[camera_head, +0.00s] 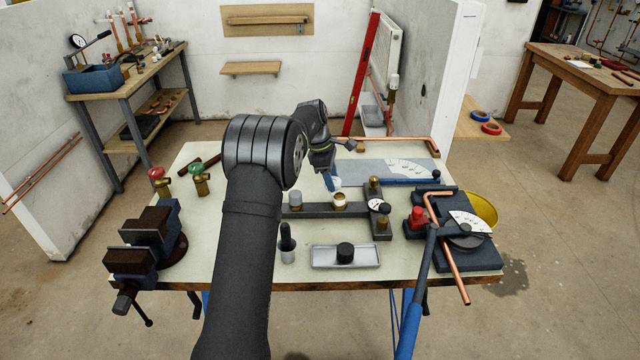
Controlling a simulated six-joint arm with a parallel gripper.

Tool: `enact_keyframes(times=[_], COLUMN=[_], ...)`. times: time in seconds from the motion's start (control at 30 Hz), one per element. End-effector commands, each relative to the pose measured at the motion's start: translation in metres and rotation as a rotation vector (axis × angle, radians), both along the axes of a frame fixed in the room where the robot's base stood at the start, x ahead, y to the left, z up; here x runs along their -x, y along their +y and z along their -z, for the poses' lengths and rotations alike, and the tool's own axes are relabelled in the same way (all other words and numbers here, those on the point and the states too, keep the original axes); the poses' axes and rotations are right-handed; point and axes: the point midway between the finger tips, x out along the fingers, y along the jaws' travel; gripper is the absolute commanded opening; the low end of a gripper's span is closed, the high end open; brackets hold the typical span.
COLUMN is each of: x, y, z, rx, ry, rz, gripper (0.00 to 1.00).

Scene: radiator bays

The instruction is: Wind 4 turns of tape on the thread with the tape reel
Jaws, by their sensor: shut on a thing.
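My gripper (329,180) points down over the middle of the bench and is partly hidden behind my own arm. It is shut on a small white thing, apparently the tape reel (337,183). Just below the reel stands a short brass and white fitting (340,200) on a dark grey bar, which looks like the threaded piece. The reel is close to its top; I cannot tell whether they touch. Any tape turns on the thread are too small to make out.
The bar (310,211) also carries a grey cylinder (295,198) and, at its right end, brass fittings with a round gauge (379,206). A vise (145,248) stands at left, a pipe bender (465,238) at right, and a tray (345,263) in front.

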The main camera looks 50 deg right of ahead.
Motion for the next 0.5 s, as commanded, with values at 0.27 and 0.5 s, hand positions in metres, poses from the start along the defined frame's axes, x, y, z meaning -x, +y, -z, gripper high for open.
enact_keyframes(times=[0.27,0.5], x=[0.004,0.004], y=[-0.009,-0.008], z=[-0.037,-0.069], rx=[0.003,0.002], ry=[-0.002,-0.001], rz=[-0.001,-0.001], gripper=[0.33,0.33])
